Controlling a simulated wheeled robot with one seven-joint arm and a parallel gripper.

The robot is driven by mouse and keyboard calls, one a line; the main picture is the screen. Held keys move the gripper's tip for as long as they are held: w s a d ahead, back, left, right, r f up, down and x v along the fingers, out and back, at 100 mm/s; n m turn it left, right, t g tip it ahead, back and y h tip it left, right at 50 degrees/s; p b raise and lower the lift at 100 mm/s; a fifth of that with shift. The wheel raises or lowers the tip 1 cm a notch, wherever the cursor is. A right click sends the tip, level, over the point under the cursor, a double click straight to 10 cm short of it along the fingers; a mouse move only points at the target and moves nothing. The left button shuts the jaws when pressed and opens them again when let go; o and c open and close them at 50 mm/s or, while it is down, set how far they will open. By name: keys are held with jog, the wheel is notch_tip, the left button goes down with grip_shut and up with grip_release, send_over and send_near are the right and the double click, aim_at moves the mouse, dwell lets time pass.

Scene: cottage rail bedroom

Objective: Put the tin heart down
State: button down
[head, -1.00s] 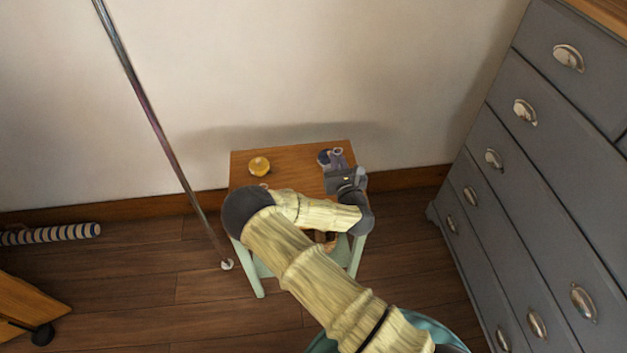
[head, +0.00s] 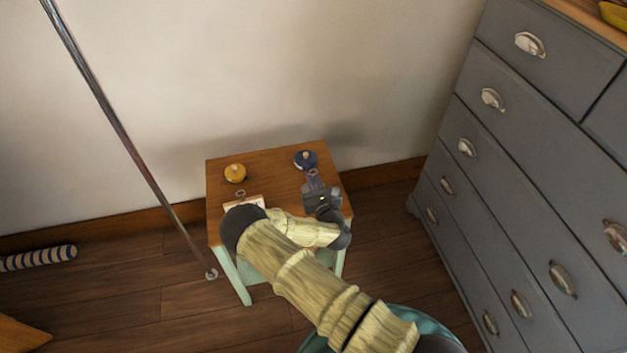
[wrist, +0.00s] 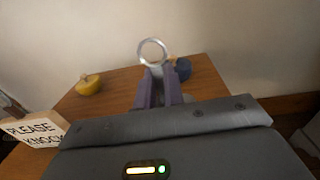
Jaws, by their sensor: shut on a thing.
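My gripper (head: 313,184) is above the right part of a small wooden-topped table (head: 277,178). In the wrist view its two purple fingers (wrist: 160,80) are closed together. A pale metal ring (wrist: 153,52) stands up at the fingertips; it also shows in the head view (head: 312,173). I take this ring to be part of the tin heart; no heart shape is visible, and the fingers hide the rest. Whether the held thing touches the tabletop, I cannot tell.
A yellow round lidded thing (head: 235,172) and a dark blue one (head: 305,159) stand on the table. A "PLEASE KNOCK" sign (wrist: 35,131) is at its left side. A thin pole (head: 130,142) stands left; a grey drawer chest (head: 510,150) stands right. The table's middle is clear.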

jog(key=c, duration=1.9)
grip_release()
jog(key=shift+f, duration=0.15)
jog(key=shift+c, duration=0.2)
jog(key=o, duration=0.4)
jog(key=shift+o, duration=0.2)
jog(key=shift+r, duration=0.3)
jog(key=v, duration=1.2)
